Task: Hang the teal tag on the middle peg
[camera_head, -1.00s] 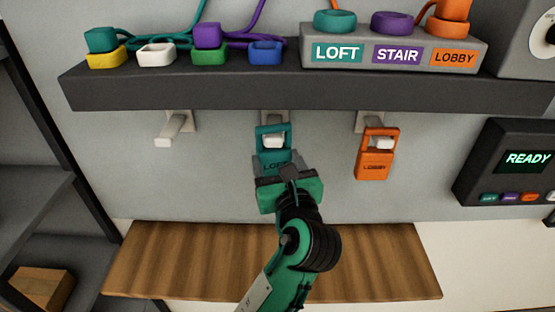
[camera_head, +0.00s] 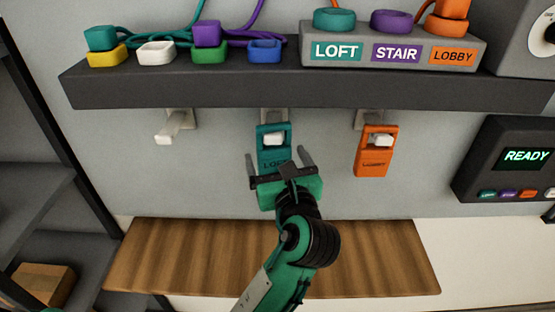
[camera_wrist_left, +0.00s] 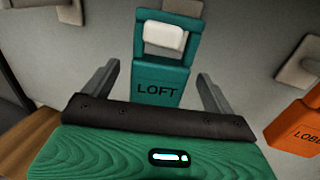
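The teal LOFT tag (camera_head: 273,160) hangs on the middle peg (camera_head: 275,138), with the peg's white end showing through the tag's opening. In the left wrist view the teal tag (camera_wrist_left: 160,84) also shows, with the peg end (camera_wrist_left: 164,35) in its opening. My left gripper (camera_head: 280,160) is open, its two fingers spread to either side of the tag's lower part and apart from it. In the left wrist view the left gripper (camera_wrist_left: 158,78) has clear gaps between both fingers and the tag. My right gripper is not in view.
An orange LOBBY tag (camera_head: 373,165) hangs on the right peg (camera_head: 382,139). The left peg (camera_head: 174,128) is bare. A dark shelf (camera_head: 250,90) with coloured plugs runs above the pegs. A wooden ledge (camera_head: 160,258) lies below. A READY display (camera_head: 527,158) is at right.

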